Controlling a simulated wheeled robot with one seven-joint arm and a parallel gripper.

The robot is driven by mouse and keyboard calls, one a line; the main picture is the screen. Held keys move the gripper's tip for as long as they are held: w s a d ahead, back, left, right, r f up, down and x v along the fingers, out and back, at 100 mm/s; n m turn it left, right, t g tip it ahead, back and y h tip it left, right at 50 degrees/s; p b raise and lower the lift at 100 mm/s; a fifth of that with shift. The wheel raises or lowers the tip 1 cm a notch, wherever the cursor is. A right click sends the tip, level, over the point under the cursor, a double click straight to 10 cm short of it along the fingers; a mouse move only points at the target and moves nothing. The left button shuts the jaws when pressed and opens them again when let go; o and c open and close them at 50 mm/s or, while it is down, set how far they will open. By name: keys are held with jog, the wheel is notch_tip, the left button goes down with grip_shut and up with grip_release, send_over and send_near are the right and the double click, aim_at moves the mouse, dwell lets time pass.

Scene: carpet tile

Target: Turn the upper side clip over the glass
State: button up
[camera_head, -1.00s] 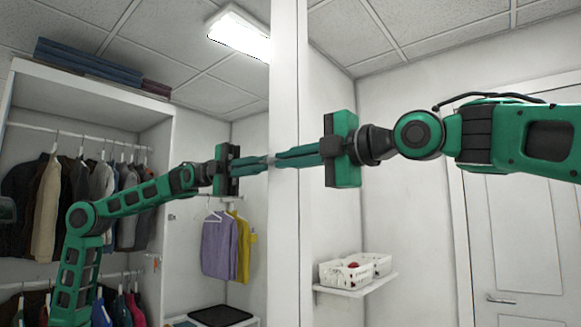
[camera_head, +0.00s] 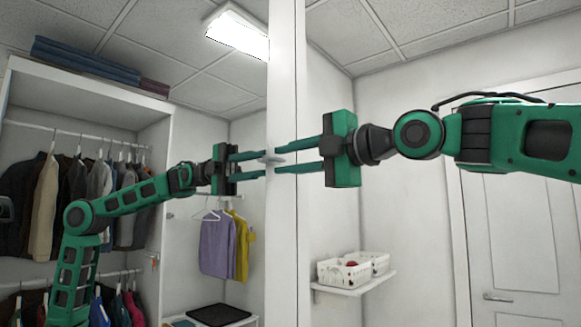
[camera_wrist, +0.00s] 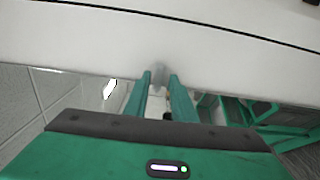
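The upper side clip (camera_head: 271,158) is a small pale grey piece at the left edge of the white upright frame (camera_head: 289,80). It looks roughly level and seems to reach left over the edge of the mirror glass (camera_head: 240,135). In the wrist view the clip (camera_wrist: 158,74) is a grey blur at the pale frame. My gripper (camera_head: 281,160) has its green fingers apart, one above and one below the clip, with gaps visible. In the wrist view the fingers (camera_wrist: 160,80) stand on either side of it. How the clip's far end sits is hard to tell.
The glass reflects my arm and a wardrobe with hanging clothes (camera_head: 90,195). A wall shelf (camera_head: 355,287) with white baskets (camera_head: 345,273) is below my gripper. A white door (camera_head: 515,240) is at right. Space around the fingers is free.

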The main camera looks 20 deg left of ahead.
jog(key=v, duration=1)
jog(key=shift+d, duration=0.4)
jog(key=w+d+f+m+t+h, duration=0.2)
jog(key=w+d+f+m+h, duration=0.3)
jog(key=d+f+m, duration=0.45)
jog(key=w+d+f+m+t+h, duration=0.1)
jog(key=w+d+f+m+h, duration=0.5)
jog(key=d+f, duration=0.7)
jog(key=s+d+f+m+g+h, duration=0.1)
jog(key=s+d+f+m+h, duration=0.1)
jog(key=s+d+f+m, duration=0.4)
jog(key=s+d+f+m+g+h, duration=0.1)
jog(key=d+f+m+h, duration=0.15)
jog(key=d+f, duration=0.65)
jog(key=s+d+f+m+g, duration=0.2)
jog(key=s+f, duration=0.4)
jog(key=s, duration=0.3)
jog(key=s+d+f+m+g, duration=0.3)
jog(key=s+d+f+m, duration=0.2)
jog(key=s+f+m, duration=0.2)
jog(key=s+d+f+m+g, duration=0.3)
jog(key=s+f, duration=0.4)
jog(key=s, duration=0.4)
jog(key=shift+s+d+m+h, duration=0.3)
jog(key=shift+d+m+h, duration=0.2)
jog(key=shift+m, duration=0.5)
jog(key=shift+w, duration=0.1)
